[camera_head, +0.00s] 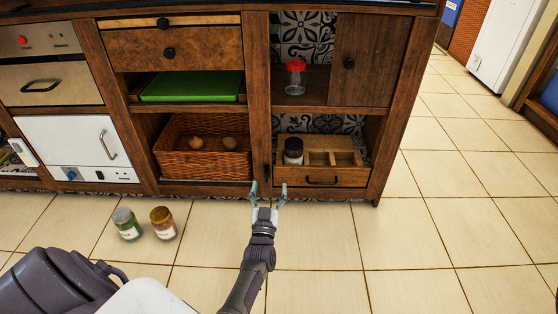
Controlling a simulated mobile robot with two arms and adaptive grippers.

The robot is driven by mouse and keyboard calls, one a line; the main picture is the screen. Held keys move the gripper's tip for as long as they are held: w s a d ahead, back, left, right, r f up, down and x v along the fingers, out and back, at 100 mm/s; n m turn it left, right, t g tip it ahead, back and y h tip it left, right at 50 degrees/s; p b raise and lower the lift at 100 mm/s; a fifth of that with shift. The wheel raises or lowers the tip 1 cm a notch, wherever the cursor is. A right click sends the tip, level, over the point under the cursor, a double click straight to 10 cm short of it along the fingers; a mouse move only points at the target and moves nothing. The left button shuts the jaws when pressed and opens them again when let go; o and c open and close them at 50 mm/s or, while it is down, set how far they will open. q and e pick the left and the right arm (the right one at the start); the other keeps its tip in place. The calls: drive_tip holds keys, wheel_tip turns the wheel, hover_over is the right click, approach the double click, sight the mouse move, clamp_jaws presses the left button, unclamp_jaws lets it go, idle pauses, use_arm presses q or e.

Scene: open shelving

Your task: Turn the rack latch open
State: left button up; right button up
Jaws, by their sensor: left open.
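A wooden rack (345,174) with several compartments sits in the low right bay of the shelving. A dark jar with a white label (293,151) stands in its left end. A dark curved handle (322,181) is on the rack's front. I cannot clearly make out a separate latch. My left gripper (268,187) is open and empty, its fingers pointing toward the shelving. It is low in front of the upright post between the two bays, just left of the rack's front. My right gripper is not in view.
Two labelled jars, one green (126,224) and one orange (163,223), stand on the tiled floor to the left. A wicker basket (174,165) fills the low left bay. A red-lidded jar (295,78) stands above the rack. The floor at right is clear.

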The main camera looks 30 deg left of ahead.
use_arm(q)
drive_tip(key=s+d+r+m+t+h+p, duration=0.1)
drive_tip(key=d+r+t, duration=0.1)
drive_tip(key=r, duration=0.5)
drive_tip(key=s+d+r+m+t+h+p, duration=0.1)
drive_tip(key=d+r+t, duration=0.1)
drive_tip(key=r, duration=0.5)
drive_tip(key=shift+s+d+r+t, duration=0.15)
drive_tip(key=shift+d+r+t, duration=0.25)
drive_tip(key=shift+d, duration=0.1)
